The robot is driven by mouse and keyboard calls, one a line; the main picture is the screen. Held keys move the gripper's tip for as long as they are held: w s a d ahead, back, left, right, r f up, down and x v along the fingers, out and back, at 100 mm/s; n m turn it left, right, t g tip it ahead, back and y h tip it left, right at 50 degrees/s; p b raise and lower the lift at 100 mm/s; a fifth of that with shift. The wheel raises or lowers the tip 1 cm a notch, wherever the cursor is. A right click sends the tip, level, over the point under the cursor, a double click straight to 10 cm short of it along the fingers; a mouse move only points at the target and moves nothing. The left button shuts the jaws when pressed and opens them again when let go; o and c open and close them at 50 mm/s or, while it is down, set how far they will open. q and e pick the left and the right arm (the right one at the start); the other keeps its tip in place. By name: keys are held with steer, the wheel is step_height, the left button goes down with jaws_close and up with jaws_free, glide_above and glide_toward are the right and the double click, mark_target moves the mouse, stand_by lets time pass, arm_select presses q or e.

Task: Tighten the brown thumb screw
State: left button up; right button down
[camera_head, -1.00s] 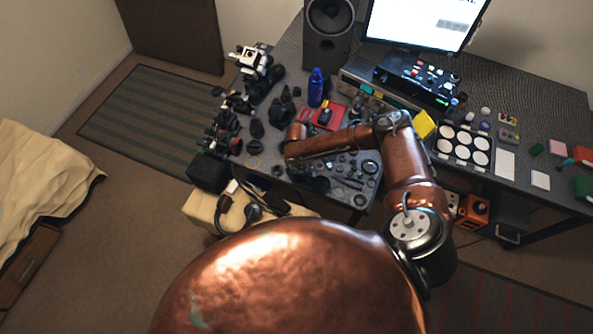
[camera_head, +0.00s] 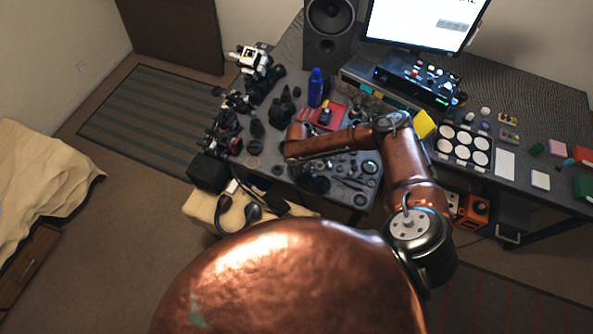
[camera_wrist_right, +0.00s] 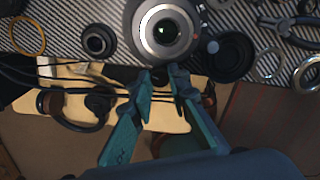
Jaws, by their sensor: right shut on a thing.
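The brown thumb screw (camera_wrist_right: 161,77) is a small dark piece at the near side of a silver-grey lens (camera_wrist_right: 165,30) in the right wrist view. My right gripper (camera_wrist_right: 162,73) has teal fingers that meet at this screw; they are shut on it and hide most of it. The lens faces the camera, with its dark glass and a faint green glint showing. Whether the screw is flush cannot be told. In the head view, my right arm (camera_head: 335,144) reaches over the desk and hides the work spot. My left gripper is out of view.
The lens sits close to the desk's front edge, with a pale box (camera_wrist_right: 65,85) and cables below. A dark ring (camera_wrist_right: 232,55), a small lens (camera_wrist_right: 98,41) and pliers (camera_wrist_right: 285,20) lie around it. A blue bottle (camera_head: 316,88) and speaker (camera_head: 329,35) stand behind.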

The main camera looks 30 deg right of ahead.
mark_target(297, 172)
steer(key=shift+m, duration=0.3)
steer(key=m+p, duration=0.2)
steer(key=m, duration=0.3)
steer(key=shift+m, duration=0.3)
steer(key=m+p, duration=0.2)
steer(key=m, duration=0.3)
steer(key=shift+d+m, duration=0.1)
steer(key=shift+m, duration=0.3)
steer(key=c, duration=1.8)
jaws_free()
steer(key=shift+r, duration=0.15)
step_height(297, 172, up, 12)
steer(key=shift+f, duration=0.1)
